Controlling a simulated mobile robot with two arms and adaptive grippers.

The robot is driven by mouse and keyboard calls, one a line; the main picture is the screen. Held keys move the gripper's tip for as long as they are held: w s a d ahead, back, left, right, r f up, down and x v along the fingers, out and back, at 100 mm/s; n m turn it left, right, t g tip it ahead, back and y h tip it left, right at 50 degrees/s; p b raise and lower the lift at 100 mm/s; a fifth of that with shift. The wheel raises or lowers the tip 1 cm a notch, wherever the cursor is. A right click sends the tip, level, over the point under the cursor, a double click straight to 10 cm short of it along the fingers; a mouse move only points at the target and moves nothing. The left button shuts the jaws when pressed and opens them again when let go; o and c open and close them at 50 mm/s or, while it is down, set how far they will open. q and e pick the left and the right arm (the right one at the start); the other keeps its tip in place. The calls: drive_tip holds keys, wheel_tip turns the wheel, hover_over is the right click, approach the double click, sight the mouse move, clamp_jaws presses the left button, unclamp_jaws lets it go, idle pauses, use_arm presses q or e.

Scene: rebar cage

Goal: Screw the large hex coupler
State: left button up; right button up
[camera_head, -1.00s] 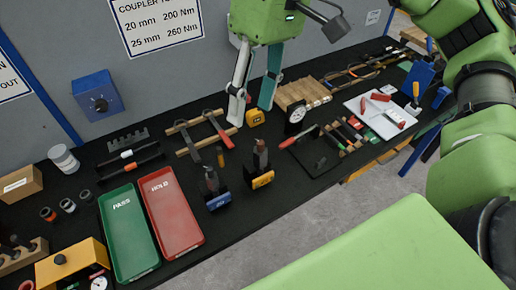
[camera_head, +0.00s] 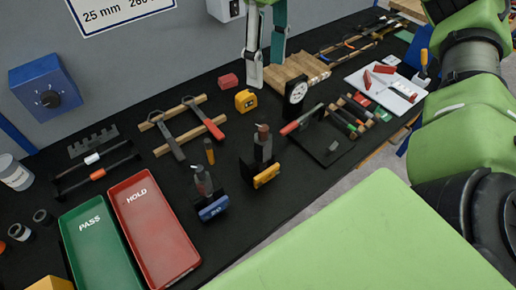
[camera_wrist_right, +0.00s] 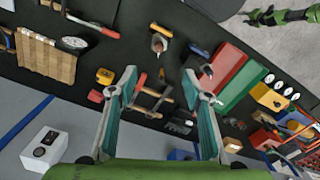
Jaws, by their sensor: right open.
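A stand with a yellow front (camera_head: 266,176) holds an upright dark fitting (camera_head: 262,142) with a reddish top. Left of it, a stand with a blue front marked 20 (camera_head: 213,208) holds a similar dark fitting (camera_head: 203,181). I cannot tell for sure which part is the large hex coupler. My right gripper (camera_head: 266,62) is open and empty above the far side of the bench. In the right wrist view its spread fingers (camera_wrist_right: 160,84) frame a wooden rack with wrenches, with the yellow-front stand (camera_wrist_right: 158,44) beyond. My left gripper is not in view.
A red HOLD tray (camera_head: 152,230) and green PASS tray (camera_head: 92,248) lie at the left. Two wrenches rest on the wooden rack (camera_head: 168,112). A yellow tape measure (camera_head: 245,101), dial gauge (camera_head: 295,90) and wooden block (camera_head: 290,72) stand near the gripper. A wall runs behind.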

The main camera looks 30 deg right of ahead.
drive_tip(key=b, duration=0.5)
hover_over(263, 142)
drive_tip(key=w, duration=0.1)
drive_tip(key=f, duration=0.7)
drive_tip(key=shift+w+d+f, duration=0.2)
drive_tip(key=shift+d+f, duration=0.05)
drive_tip(key=shift+d, duration=0.15)
drive_tip(key=shift+s+f+b, duration=0.2)
drive_tip(key=shift+f+b, duration=0.25)
drive_tip(key=shift+b, duration=0.15)
wheel_tip(263, 142, down, 12)
drive_tip(key=b, duration=0.3)
drive_tip(key=shift+b, duration=0.35)
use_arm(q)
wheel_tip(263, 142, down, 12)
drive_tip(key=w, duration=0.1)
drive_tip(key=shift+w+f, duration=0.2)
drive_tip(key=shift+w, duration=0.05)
use_arm(e)
drive_tip(key=shift+w+f, duration=0.1)
drive_tip(key=shift+f, duration=0.8)
drive_tip(key=c, duration=1.1)
